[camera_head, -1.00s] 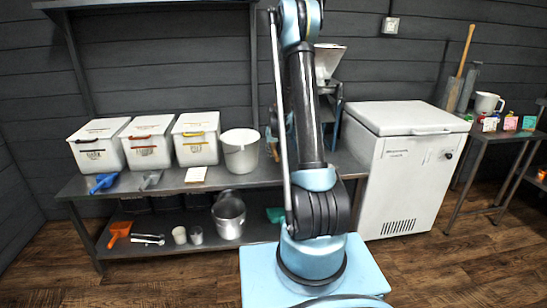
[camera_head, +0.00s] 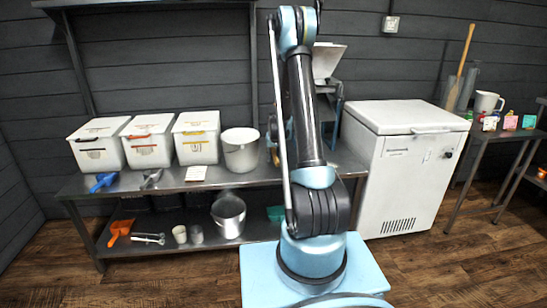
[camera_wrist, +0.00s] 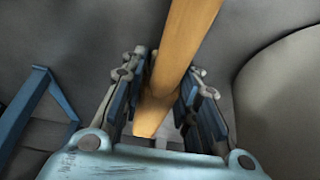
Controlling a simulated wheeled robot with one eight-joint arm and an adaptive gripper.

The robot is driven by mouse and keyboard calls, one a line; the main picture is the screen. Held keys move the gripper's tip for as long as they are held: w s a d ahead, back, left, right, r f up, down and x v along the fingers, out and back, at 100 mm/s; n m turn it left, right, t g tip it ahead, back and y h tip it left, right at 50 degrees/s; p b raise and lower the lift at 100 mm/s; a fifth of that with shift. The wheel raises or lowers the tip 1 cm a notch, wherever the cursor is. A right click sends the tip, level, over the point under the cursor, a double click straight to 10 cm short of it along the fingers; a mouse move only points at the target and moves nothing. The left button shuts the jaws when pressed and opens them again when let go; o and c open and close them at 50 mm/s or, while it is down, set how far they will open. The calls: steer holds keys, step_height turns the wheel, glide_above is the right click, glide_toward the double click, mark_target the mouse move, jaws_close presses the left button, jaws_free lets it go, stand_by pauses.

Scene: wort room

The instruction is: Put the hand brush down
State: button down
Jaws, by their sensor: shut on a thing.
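My gripper (camera_wrist: 156,92) is shut on the wooden handle of the hand brush (camera_wrist: 184,42) in the wrist view. The handle is light brown and runs between the fingers, from the top of the picture down to a blunt end below the fingertips. The brush's bristles are out of view. In the head view my arm rises in front of the bench, and neither my gripper nor the brush can be made out clearly there.
A steel bench (camera_head: 130,187) carries lidded white bins (camera_head: 197,138), a white bucket (camera_head: 240,152) and blue (camera_head: 103,182) and grey scoops (camera_head: 151,178). Its lower shelf (camera_head: 110,250) holds an orange dustpan (camera_head: 121,230) and a metal pot (camera_head: 229,214). A chest freezer (camera_head: 405,165) stands right.

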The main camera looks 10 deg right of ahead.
steer(key=c, duration=1.2)
jaws_free()
steer(key=shift+f, duration=0.1)
steer(key=shift+r, duration=0.45)
steer(key=v, duration=1.2)
steer(key=shift+s+r, duration=0.2)
steer(key=shift+r, duration=0.1)
steer(key=s+r+g, duration=0.1)
steer(key=s+r, duration=0.4)
steer(key=s, duration=0.7)
steer(key=s+r, duration=0.5)
steer(key=s, duration=0.6)
steer(key=shift+g, duration=0.6)
steer(key=s+f, duration=0.2)
steer(key=s, duration=0.6)
steer(key=s+f, duration=0.1)
steer(key=s, duration=0.7)
steer(key=s+f, duration=0.2)
steer(key=s, duration=0.6)
steer(key=shift+s+f, duration=0.2)
steer(key=shift+f, duration=0.15)
